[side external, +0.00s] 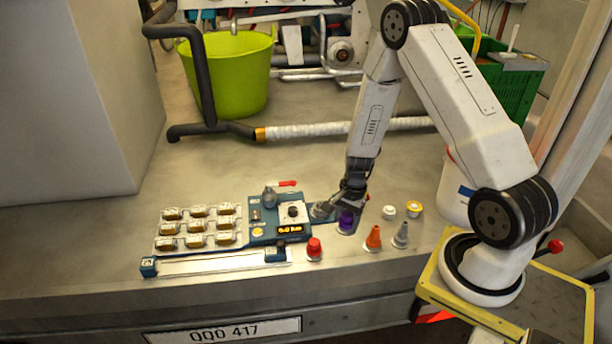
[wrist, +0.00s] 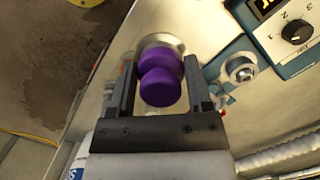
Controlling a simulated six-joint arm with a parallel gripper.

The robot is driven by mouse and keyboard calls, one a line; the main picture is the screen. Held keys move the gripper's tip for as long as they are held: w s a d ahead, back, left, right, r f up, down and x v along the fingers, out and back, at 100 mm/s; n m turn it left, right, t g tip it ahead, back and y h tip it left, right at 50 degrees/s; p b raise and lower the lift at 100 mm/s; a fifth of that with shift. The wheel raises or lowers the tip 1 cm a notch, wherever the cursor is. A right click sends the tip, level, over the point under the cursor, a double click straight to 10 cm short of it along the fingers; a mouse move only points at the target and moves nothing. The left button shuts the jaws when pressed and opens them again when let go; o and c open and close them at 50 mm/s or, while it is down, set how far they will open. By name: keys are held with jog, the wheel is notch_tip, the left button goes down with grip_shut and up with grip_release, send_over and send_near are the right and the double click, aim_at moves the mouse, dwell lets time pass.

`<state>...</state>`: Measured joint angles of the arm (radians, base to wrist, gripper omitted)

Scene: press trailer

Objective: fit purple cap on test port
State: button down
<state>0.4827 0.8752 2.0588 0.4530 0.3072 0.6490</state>
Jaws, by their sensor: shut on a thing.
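The purple cap (side external: 346,222) has a rounded, two-lobed knob shape. My gripper (side external: 350,198) points down at it from above. In the wrist view the purple cap (wrist: 160,78) sits between the two fingers of my gripper (wrist: 160,85), which is shut on it. A pale round disc (wrist: 160,41) shows just beyond the cap; I cannot tell whether the cap touches it. A round metal fitting at the side of the blue device, which looks like the test port (side external: 321,210), is just left of my gripper. It also shows in the wrist view (wrist: 241,70), right of the fingers.
The blue device (side external: 262,231) with a dial and lit display stands left of my gripper. A red cap (side external: 314,249), an orange cone (side external: 374,238), a grey cone (side external: 401,235), a white cap (side external: 389,212) and a yellow cap (side external: 413,209) stand close around.

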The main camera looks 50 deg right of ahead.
jog(key=shift+w, duration=0.15)
jog(key=shift+w+d, duration=0.3)
jog(key=shift+w, duration=0.2)
send_over(320, 204)
jog(key=s, duration=0.1)
jog(key=shift+w+r, duration=0.4)
jog(key=shift+r, duration=0.05)
jog(key=shift+f, duration=0.1)
jog(key=shift+f, duration=2.8)
jog(key=shift+f, duration=0.6)
jog(key=shift+c, duration=1.4)
grip_release()
